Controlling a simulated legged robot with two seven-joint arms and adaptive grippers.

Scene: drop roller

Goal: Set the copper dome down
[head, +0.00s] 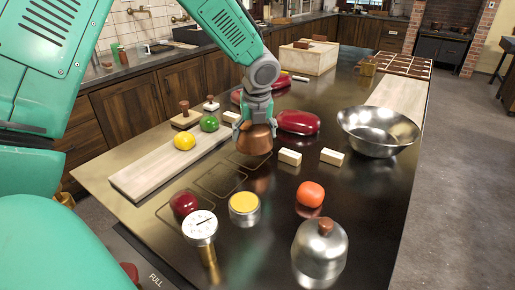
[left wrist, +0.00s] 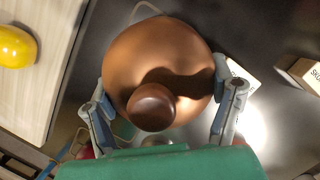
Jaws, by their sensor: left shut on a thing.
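The copper dome (head: 257,139) hangs below my left gripper (head: 258,112) in the head view, over or on the farthest outlined square (head: 239,160) of the dark counter. In the left wrist view the copper dome (left wrist: 150,52) fills the middle, with its brown round knob (left wrist: 151,107) toward me. The fingers of my left gripper are on either side of the dome, shut on it. A reflection shows under the dome; I cannot tell if its rim touches the counter. My right gripper is not in view.
A pale board (head: 150,178) with a yellow lemon (head: 184,141) lies left. Pale blocks (head: 290,157) and a steel bowl (head: 378,132) stand right. An apple (head: 184,203), a yellow-topped tin (head: 244,208), a dial gauge (head: 200,228), a tomato (head: 310,194) and a steel dome (head: 320,248) stand in front.

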